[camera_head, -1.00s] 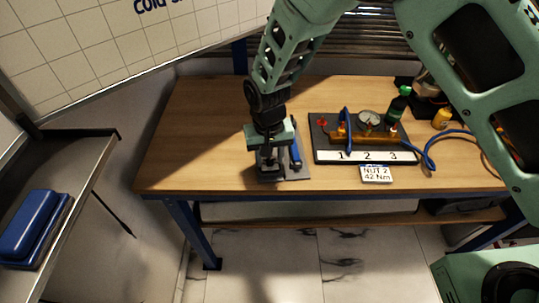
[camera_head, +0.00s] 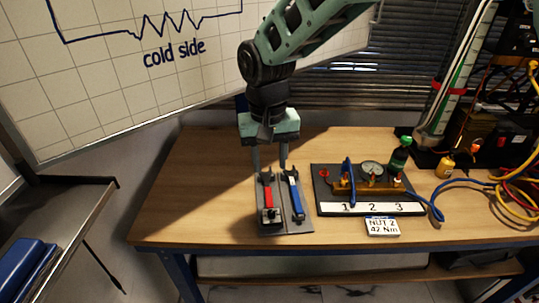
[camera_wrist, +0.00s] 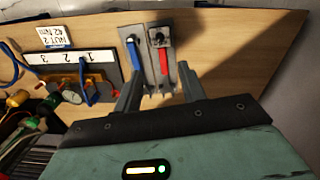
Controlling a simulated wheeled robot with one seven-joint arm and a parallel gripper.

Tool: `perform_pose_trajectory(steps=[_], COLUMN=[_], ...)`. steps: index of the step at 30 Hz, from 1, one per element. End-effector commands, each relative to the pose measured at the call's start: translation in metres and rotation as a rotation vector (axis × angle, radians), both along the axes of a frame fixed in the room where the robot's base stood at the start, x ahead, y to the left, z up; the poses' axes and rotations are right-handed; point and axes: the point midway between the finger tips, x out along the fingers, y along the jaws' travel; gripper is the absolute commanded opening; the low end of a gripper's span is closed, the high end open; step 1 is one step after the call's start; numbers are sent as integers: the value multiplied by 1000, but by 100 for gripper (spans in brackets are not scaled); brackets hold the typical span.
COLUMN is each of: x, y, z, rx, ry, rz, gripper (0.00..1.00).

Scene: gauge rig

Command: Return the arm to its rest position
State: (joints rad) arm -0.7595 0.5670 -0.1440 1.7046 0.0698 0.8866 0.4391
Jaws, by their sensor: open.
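My gripper (camera_head: 269,158) is open and empty. In the head view it points down just above the far end of a grey tool board (camera_head: 285,228) on the workbench. A red-handled wrench (camera_head: 268,198) and a blue-handled wrench (camera_head: 296,197) lie side by side on the board. In the wrist view my gripper's fingers (camera_wrist: 160,92) are spread apart, with the red wrench (camera_wrist: 164,70) and the blue wrench (camera_wrist: 135,58) beyond them. I cannot tell the exact gap between fingertips and board.
Right of the board stands a gauge rig (camera_head: 368,186) with positions 1, 2, 3 and a card (camera_head: 382,227) reading "NUT 2 42 Nm". The bench (camera_head: 180,205) is clear on the left.

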Motion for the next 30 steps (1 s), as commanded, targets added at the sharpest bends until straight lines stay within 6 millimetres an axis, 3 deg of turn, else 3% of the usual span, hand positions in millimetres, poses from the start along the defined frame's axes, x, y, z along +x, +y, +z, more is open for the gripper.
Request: perform_pose_trajectory(steps=[6, 15, 19, 23, 30], x=[0, 0, -13, -55, -168], y=[0, 0, -6, -24, -77], z=[14, 14, 20, 33, 45], rx=[-1, -1, 19, 68, 118], ry=[1, 1, 12, 35, 31], rz=[0, 0, 23, 102, 340], gripper=[41, 41, 41, 41, 41])
